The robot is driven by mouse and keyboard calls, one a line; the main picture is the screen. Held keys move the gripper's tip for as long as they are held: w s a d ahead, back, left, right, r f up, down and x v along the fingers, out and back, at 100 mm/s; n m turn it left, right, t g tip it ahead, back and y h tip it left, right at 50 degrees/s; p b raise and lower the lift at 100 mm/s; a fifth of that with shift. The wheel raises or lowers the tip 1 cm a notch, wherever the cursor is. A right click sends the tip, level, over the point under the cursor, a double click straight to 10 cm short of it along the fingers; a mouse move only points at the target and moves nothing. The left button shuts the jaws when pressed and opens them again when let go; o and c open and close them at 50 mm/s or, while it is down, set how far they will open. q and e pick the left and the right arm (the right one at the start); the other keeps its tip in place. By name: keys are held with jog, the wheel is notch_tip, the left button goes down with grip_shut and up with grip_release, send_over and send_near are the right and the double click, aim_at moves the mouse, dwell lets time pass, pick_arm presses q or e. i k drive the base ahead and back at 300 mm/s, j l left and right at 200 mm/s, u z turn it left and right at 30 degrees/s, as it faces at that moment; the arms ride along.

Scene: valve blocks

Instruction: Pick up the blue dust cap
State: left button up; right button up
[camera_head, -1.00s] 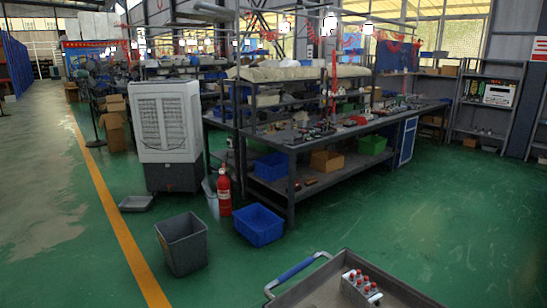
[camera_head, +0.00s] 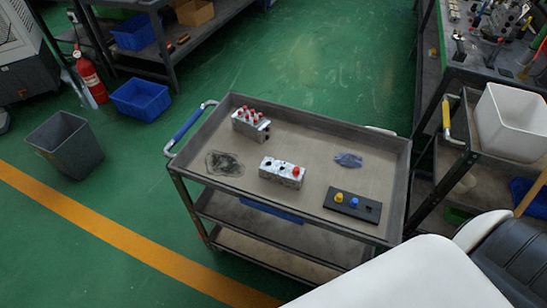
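The small blue dust cap (camera_head: 354,202) sits on a black rectangular holder (camera_head: 367,210) near the front right corner of the cart's grey top tray (camera_head: 310,140). A yellow cap (camera_head: 339,197) stands beside it, to its left; the holder's right end has a dark spot that I cannot make out. Another silver block (camera_head: 250,124) with several red caps stands farther back. Neither of my grippers shows in the view.
A blue cloth-like piece (camera_head: 348,160) and a dark stained patch (camera_head: 225,163) lie on the tray, which has a raised rim. A white bin (camera_head: 512,122) stands on a shelf to the right. A grey bin (camera_head: 66,145) and blue crate (camera_head: 140,99) are on the floor.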

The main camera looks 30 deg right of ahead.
aim_at(354, 203)
jog(key=z, duration=1.65)
